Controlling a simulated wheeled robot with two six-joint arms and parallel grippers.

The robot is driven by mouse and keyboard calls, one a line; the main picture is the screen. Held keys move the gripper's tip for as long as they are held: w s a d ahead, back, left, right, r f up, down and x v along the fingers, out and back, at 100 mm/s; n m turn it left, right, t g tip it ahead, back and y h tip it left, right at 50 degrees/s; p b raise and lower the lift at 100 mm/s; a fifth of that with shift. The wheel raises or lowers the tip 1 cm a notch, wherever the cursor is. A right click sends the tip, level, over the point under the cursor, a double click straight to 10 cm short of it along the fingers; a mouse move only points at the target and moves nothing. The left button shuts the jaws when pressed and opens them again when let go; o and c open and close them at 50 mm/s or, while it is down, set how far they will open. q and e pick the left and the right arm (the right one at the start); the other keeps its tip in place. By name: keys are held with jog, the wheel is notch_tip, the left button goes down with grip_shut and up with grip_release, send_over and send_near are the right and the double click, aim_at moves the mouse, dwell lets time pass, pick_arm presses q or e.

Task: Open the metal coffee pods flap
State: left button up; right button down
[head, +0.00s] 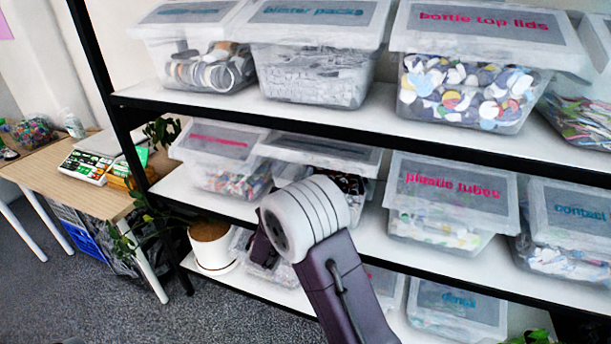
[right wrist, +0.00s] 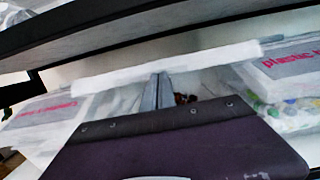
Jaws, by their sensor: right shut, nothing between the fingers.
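The clear bin (head: 283,174) on the middle shelf, between a red-labelled bin and the plastic tubes bin, has dark mixed contents. Its label is too edge-on to read, so I cannot confirm it is the metal coffee pods bin. Its whitish lid flap (head: 322,150) lies above the bin, and I cannot tell how far it is raised. In the right wrist view the flap's front edge (right wrist: 205,62) runs across just above my right gripper (right wrist: 158,78). The fingers are shut and empty, their tips at or under that edge; contact is unclear. In the head view my wrist hides them.
The plastic tubes bin (head: 450,200) stands to the right and a red-labelled bin (head: 220,160) to the left. The upper shelf (head: 330,117) passes close above.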

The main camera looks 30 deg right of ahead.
aim_at(307, 154)
notch_tip(307, 154, up, 7)
jog(key=d+g+y+p, duration=0.1)
jog(key=p, duration=0.7)
jog(key=shift+w+g, duration=0.4)
jog(key=shift+y, duration=0.3)
